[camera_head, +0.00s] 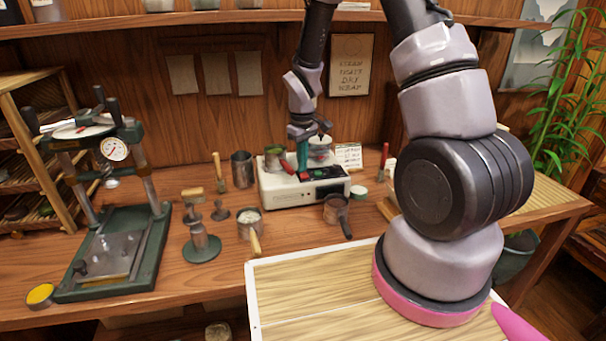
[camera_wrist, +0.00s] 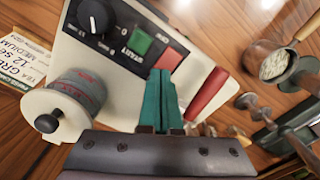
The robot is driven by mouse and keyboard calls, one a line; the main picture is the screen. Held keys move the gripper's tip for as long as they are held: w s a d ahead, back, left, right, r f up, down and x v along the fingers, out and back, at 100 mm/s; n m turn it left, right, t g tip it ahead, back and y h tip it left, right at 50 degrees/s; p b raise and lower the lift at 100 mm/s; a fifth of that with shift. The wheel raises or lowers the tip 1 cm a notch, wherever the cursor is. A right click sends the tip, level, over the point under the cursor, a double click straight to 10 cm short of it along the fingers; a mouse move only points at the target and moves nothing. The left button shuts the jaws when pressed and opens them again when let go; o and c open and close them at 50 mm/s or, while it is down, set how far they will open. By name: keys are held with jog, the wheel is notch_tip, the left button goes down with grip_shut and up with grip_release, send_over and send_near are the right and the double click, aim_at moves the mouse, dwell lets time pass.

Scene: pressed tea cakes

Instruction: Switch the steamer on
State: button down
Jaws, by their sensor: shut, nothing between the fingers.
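The steamer is a white box (camera_head: 285,195) in the middle of the bench. Its black control panel (camera_head: 332,186) carries a dark knob (camera_wrist: 93,16), a green button (camera_wrist: 140,42) and a red button (camera_wrist: 168,60), clearest in the wrist view. My gripper (camera_head: 303,174) is over the steamer, close to the panel. Its green fingers (camera_wrist: 160,75) are shut and empty. In the wrist view the tips appear just below the green and red buttons; I cannot tell whether they touch the panel. The lettering by the buttons is too unclear to read surely.
A red-handled tool (camera_wrist: 207,95) lies close beside the fingers. A lidded cup (camera_wrist: 80,92) stands on the steamer's other side. A small pan (camera_head: 336,208) stands before the steamer, a metal canister (camera_head: 242,170) to its left. A green press (camera_head: 110,240) stands far left.

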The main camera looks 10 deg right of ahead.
jog(key=shift+r, duration=3.45)
jog(key=s+d+r+m+t+y, duration=0.1)
jog(key=s+d+r+m+t, duration=0.2)
jog(key=r, duration=0.6)
jog(key=s+d+r+m, duration=0.1)
jog(key=s+r+m, duration=0.1)
jog(key=s+r, duration=0.5)
jog(key=s+d+r+m+t+y, duration=0.1)
jog(key=s+r+m+t, duration=0.3)
jog(key=s+r, duration=0.7)
jog(key=shift+d+r+m, duration=0.35)
jog(key=shift+d+m, duration=0.05)
jog(key=shift+m, duration=0.2)
